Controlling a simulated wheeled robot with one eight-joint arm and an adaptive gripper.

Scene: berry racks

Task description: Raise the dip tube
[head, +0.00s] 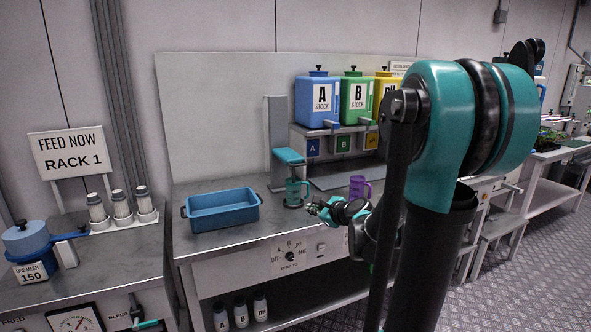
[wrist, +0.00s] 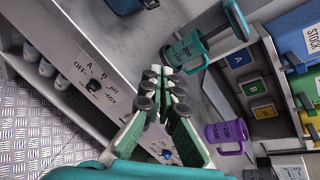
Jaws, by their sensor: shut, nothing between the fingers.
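A grey column (head: 278,125) stands on the bench and bears a teal arm (head: 289,156) over a teal measuring jug (head: 294,191). The teal arm also shows in the wrist view (wrist: 236,18), at the top right, beside the teal jug (wrist: 187,52).
A purple jug (head: 359,188) stands to the right on the bench. A blue tray (head: 222,210) lies to the left. Blue A, green B and yellow stock tanks (head: 317,98) stand behind on a shelf. A knob panel (head: 292,256) is on the bench front.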

